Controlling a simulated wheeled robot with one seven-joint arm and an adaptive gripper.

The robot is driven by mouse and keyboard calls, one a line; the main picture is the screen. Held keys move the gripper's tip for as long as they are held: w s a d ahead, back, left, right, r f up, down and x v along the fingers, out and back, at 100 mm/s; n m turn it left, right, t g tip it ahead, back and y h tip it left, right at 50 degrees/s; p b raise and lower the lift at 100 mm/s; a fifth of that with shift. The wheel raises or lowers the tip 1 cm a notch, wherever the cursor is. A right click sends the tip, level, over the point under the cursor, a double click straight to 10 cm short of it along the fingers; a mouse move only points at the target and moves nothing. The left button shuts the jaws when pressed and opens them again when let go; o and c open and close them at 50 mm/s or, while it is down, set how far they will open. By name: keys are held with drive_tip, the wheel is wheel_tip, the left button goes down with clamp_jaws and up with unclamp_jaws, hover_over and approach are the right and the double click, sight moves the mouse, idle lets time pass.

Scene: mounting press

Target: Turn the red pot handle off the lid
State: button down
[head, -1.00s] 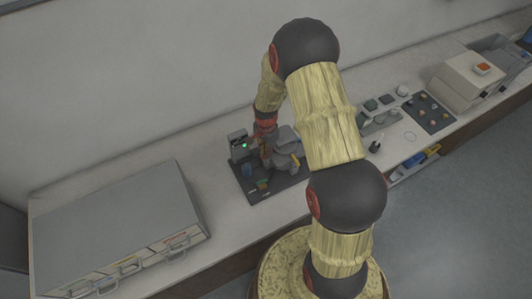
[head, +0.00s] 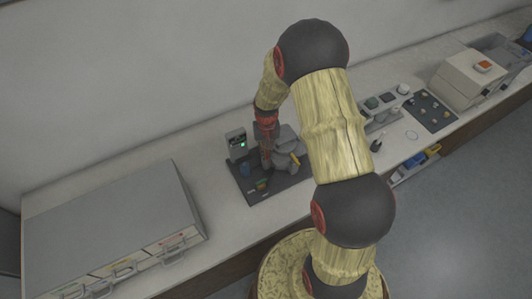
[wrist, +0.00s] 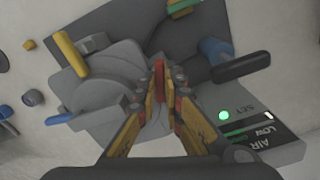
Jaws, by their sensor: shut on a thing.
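The red pot handle (wrist: 161,67) shows as a narrow red bar between my fingertips in the wrist view. My gripper (wrist: 161,92) is shut on it, one finger on each side. The grey round lid (wrist: 96,78) lies just left of the fingers; its edge near the handle is partly hidden by them. In the head view my gripper (head: 267,160) points down at the grey press (head: 285,150); the red handle cannot be made out there.
A yellow lever (wrist: 70,54) stands left of the lid. A black bar (wrist: 241,68) and a blue knob (wrist: 213,48) are close on the right, above a panel with a lit green light (wrist: 224,115). A grey drawer cabinet (head: 110,225) stands left on the bench.

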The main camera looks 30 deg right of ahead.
drive_tip(key=n+b, duration=0.1)
drive_tip(key=n, duration=0.4)
drive_tip(key=shift+d, duration=0.15)
drive_tip(key=shift+n, duration=0.3)
idle(0.3)
drive_tip(key=c, duration=1.9)
unclamp_jaws()
drive_tip(key=shift+r, duration=0.1)
wheel_tip(320, 180, up, 12)
drive_tip(key=shift+f, duration=0.1)
